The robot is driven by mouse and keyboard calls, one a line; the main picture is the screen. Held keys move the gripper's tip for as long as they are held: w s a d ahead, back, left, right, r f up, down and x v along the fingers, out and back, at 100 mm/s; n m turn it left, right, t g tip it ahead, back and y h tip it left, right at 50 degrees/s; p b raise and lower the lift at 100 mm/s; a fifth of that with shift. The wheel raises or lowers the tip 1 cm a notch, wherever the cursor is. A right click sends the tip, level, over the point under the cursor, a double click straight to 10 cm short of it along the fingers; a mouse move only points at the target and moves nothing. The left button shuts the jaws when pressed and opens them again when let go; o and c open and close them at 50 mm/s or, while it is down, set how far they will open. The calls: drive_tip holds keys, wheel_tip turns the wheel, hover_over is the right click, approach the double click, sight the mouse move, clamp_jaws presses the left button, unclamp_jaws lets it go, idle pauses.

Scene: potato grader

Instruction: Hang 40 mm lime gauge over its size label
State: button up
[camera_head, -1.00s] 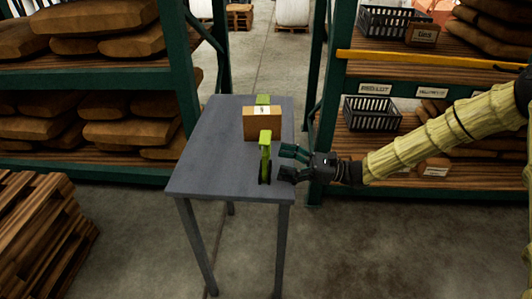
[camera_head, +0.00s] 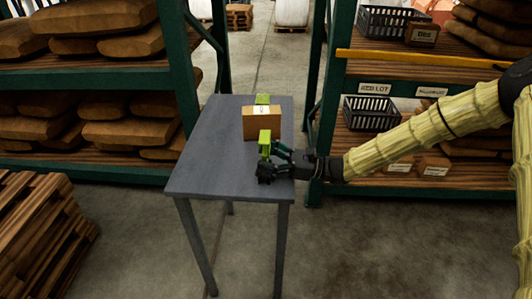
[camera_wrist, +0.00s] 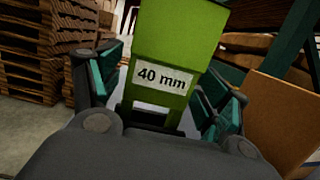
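The lime gauge (camera_head: 264,140) stands upright near the right edge of the grey table (camera_head: 205,160). The wrist view shows its green face (camera_wrist: 178,35) with a white "40 mm" label. My gripper (camera_head: 272,163) has its fingers on both sides of the gauge. In the wrist view my gripper (camera_wrist: 165,95) looks open, with small gaps between the dark teal finger pads and the gauge. In the head view the fingers hide the gauge's lower part. I cannot make out a matching 40 mm size label in the head view.
A cardboard box (camera_head: 262,124) stands just behind the gauge; another lime piece (camera_head: 262,99) shows behind it. Green-framed racks with sacks stand on both sides. The right rack has a yellow rail (camera_head: 420,59) and a black crate (camera_head: 372,112). The table's left half is clear.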

sight(265, 148)
drive_tip(key=c, duration=0.9)
drive_tip(key=shift+o, duration=0.2)
drive_tip(key=shift+r, duration=0.15)
drive_tip(key=shift+r+p, duration=1.3)
drive_tip(key=shift+r, duration=1.05)
drive_tip(key=d+p, duration=0.1)
drive_tip(key=d, duration=1.1)
